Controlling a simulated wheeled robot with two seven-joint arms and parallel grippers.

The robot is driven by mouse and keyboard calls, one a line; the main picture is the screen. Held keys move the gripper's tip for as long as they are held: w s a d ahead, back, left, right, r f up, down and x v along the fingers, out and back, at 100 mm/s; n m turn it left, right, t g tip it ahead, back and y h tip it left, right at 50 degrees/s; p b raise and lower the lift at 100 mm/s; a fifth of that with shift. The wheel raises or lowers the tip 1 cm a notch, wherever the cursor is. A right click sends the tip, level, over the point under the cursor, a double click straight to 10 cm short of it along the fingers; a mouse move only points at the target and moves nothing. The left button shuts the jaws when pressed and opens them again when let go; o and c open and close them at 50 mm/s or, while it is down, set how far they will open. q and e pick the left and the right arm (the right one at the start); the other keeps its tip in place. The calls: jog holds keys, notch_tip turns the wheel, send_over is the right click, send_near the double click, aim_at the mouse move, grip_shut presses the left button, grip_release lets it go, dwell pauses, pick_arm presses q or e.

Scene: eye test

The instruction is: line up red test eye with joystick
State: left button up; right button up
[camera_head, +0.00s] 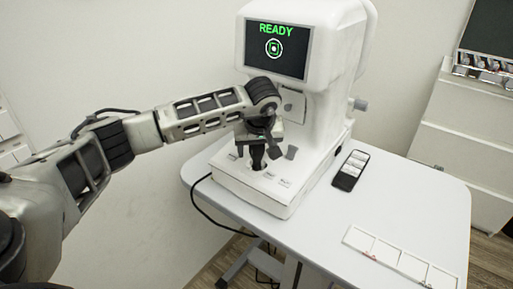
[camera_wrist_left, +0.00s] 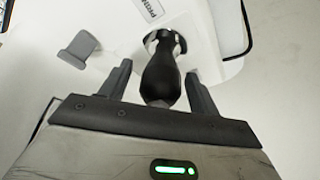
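I see no red eye on the screen. The black joystick (camera_wrist_left: 163,75) rises from the machine's white base; in the head view my left gripper (camera_head: 262,142) is over it and partly hides it. In the left wrist view the joystick stands between the two fingers of my left gripper (camera_wrist_left: 158,73), with a visible gap on each side. My right gripper is not in view.
The white table (camera_head: 400,205) carries a black case or remote (camera_head: 350,170) with light squares and a strip of white cards (camera_head: 400,260). A grey tab (camera_wrist_left: 77,48) stands beside the joystick. A cable hangs at the table's left edge. White drawers stand at right.

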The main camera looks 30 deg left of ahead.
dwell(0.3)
pick_arm(q)
jog(key=v, duration=1.6)
